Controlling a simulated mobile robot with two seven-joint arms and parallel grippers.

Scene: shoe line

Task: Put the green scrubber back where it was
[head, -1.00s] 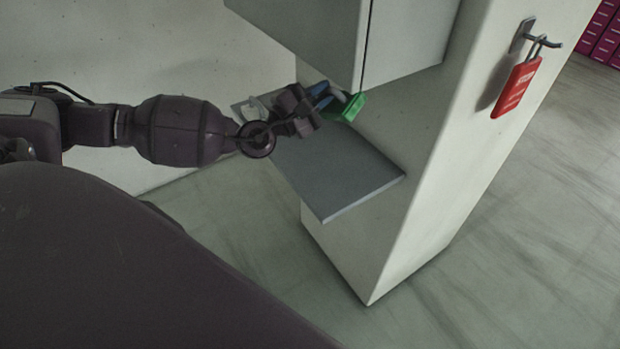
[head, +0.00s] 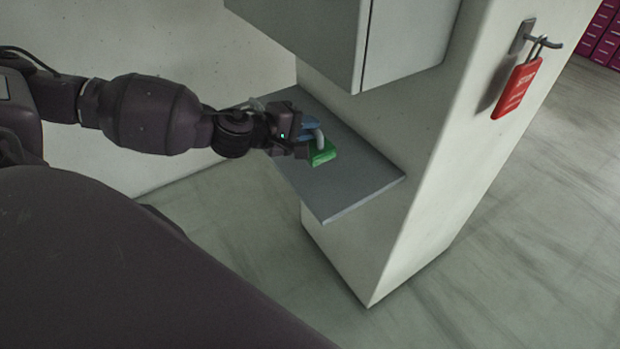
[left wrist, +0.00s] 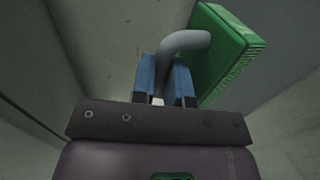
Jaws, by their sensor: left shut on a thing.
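The green scrubber (head: 322,153) has a green block and a curved grey handle. My left gripper (head: 308,134) is shut on the handle and holds the scrubber over the grey shelf (head: 345,192). I cannot tell whether the block touches the shelf. In the left wrist view the blue fingers of the left gripper (left wrist: 166,82) pinch the handle, and the green scrubber (left wrist: 222,50) sticks out to the upper right. My right gripper is not in view.
A pale grey cabinet (head: 410,40) hangs above the back of the shelf. A white panel (head: 440,140) stands at the shelf's right end, with a red tag (head: 517,88) on a hook. The shelf's front part is clear.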

